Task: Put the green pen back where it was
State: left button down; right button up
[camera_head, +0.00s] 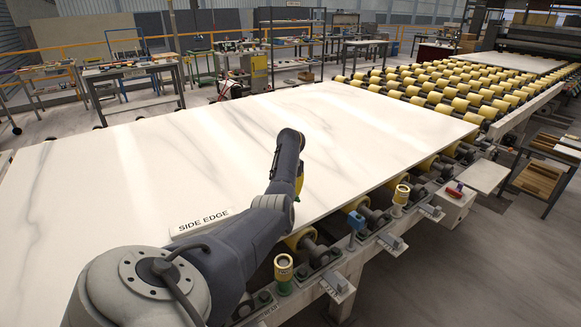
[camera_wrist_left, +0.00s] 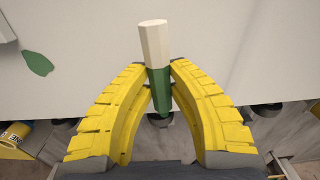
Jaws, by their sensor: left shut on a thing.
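My left gripper (camera_wrist_left: 162,72) is shut on the green pen (camera_wrist_left: 160,88) in the wrist view. The pen has a green body and a pale cream end (camera_wrist_left: 153,40), which points away past the fingertips; its lower part lies between the yellow fingers. In the head view my left arm reaches over the near edge of the white marbled slab (camera_head: 200,140), and only a yellow sliver of the gripper (camera_head: 299,177) shows there. A green mark (camera_wrist_left: 38,63) is on the slab in the wrist view. My right gripper is out of view.
A "SIDE EDGE" label (camera_head: 203,222) lies by the slab's near edge. The slab's far part is clear.

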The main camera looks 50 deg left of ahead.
pick_arm(q)
jog(key=shift+f, duration=2.3)
jog(key=c, duration=1.3)
grip_release()
jog(key=shift+f, duration=0.1)
notch_tip(320, 180, up, 12)
jog(key=shift+r, duration=0.15)
